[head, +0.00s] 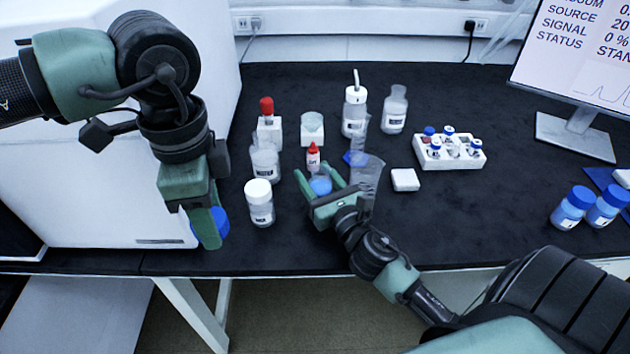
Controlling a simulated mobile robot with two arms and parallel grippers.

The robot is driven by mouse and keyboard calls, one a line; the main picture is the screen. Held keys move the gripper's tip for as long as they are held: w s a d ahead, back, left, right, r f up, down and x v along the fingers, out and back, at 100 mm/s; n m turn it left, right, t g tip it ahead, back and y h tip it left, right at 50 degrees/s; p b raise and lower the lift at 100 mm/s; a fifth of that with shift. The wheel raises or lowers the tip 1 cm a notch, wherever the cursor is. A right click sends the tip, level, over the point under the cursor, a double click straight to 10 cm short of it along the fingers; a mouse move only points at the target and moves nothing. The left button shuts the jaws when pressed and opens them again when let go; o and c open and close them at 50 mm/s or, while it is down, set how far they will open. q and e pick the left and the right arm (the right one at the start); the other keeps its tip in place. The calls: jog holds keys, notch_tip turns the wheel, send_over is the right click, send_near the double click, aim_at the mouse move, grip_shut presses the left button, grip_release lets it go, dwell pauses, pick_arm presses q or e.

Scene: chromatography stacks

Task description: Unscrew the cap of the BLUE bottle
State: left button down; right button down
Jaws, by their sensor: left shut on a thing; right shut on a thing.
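My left gripper (207,222) is at the left, over the table's front left edge. It is shut on a round dark blue cap (223,226), partly hidden behind its finger. My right gripper (328,186) is over the front middle of the table. It is shut on the blue bottle (320,185), which shows as a light blue round shape between the fingers. Most of that bottle is hidden by the gripper. The blue cap is well to the left of the bottle and apart from it.
A white-capped bottle (259,203) stands between the grippers. A small red-topped bottle (313,158), a beaker (265,163) and a graduated cylinder (366,184) stand close behind. A vial rack (450,152) and two blue-capped bottles (572,208) are further right.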

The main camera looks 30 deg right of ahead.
jog(key=shift+f, duration=0.2)
jog(key=shift+f, duration=0.1)
jog(key=c, duration=0.6)
grip_release()
